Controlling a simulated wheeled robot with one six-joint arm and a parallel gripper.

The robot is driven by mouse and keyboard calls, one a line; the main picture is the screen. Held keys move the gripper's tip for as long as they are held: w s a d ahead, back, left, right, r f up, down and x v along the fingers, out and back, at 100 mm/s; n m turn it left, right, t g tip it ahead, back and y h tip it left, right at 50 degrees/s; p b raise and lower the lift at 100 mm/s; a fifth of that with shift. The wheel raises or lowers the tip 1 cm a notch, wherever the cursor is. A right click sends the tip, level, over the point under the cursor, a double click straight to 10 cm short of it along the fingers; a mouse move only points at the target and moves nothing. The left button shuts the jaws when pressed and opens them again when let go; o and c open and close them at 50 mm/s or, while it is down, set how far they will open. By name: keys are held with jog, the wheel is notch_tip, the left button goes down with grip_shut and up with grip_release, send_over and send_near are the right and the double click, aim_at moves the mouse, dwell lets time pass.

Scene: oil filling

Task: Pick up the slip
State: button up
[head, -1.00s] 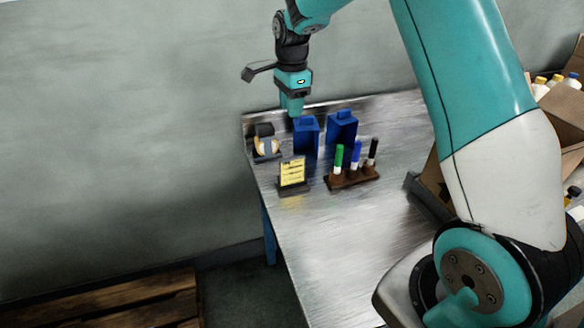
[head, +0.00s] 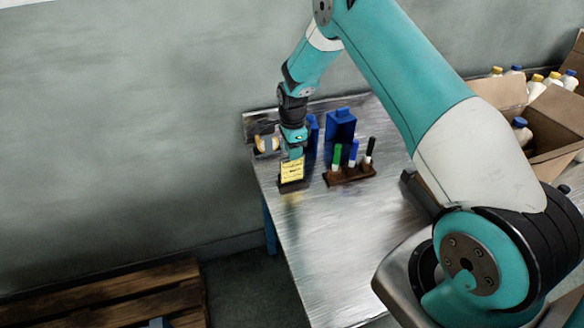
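The slip (head: 292,170) is a yellow paper with lines of writing. It stands upright in a small dark holder (head: 293,186) near the left edge of the metal table. My gripper (head: 294,155) points down at the top edge of the slip, from above and behind it. Its fingertips are small here and partly hidden by the slip. I cannot tell whether they are open or closed on the paper.
A brown rack (head: 350,175) with green, blue and black markers stands just right of the slip. A blue bin (head: 341,126) is behind, and a tape roll (head: 266,143) is at the left. Boxes of bottles (head: 540,115) stand at the right. The table's front is clear.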

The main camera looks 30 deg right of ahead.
aim_at(290, 170)
jog(key=shift+f+p, duration=0.45)
jog(key=shift+f, duration=1.25)
grip_shut()
jog(key=shift+r, duration=0.1)
